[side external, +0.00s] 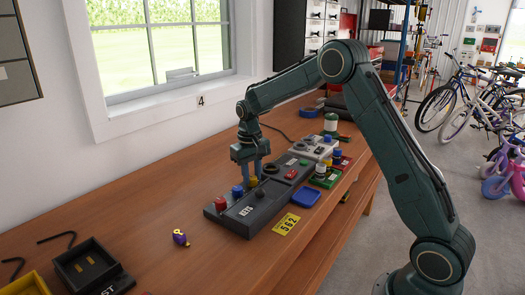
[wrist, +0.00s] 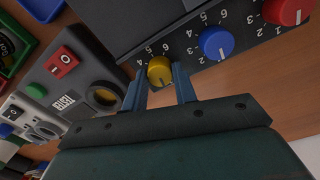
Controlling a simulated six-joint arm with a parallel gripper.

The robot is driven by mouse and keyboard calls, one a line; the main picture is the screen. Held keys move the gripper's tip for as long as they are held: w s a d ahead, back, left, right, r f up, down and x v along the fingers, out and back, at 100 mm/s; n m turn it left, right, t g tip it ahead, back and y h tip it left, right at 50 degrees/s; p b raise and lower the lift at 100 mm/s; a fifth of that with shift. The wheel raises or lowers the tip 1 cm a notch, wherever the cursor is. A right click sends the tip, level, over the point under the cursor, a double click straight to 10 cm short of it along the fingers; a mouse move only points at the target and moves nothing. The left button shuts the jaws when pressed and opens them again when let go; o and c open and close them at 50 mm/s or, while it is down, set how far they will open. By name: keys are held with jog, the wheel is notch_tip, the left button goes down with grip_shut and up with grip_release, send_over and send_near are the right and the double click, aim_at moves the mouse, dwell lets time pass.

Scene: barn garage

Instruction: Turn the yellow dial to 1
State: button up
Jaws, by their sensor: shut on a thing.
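The yellow dial (wrist: 159,69) sits on a dark grey panel (side external: 262,208), at the end of a row with a blue dial (wrist: 214,42) and a red dial (wrist: 284,11). My gripper (wrist: 158,77) points down at the panel, with one finger on each side of the yellow dial, shut on it. In the side view my gripper (side external: 254,174) stands over the yellow dial (side external: 253,182), partly covering it. Numerals 4, 5 and 6 show upside down near the yellow dial in the wrist view. Which numeral the dial points at I cannot tell.
A grey device with a red switch (wrist: 63,62) stands close beside the panel. A blue tray (side external: 306,197) and a yellow number plate (side external: 286,224) lie in front. A small purple and yellow object (side external: 180,237) lies left. The wooden bench (side external: 130,220) is mostly clear there.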

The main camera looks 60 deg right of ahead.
aim_at(251, 178)
jog(key=shift+n, duration=0.8)
jog(key=o, duration=0.7)
jog(key=shift+r, duration=0.1)
notch_tip(251, 178, up, 14)
jog(key=shift+a, duration=0.25)
dwell(0.4)
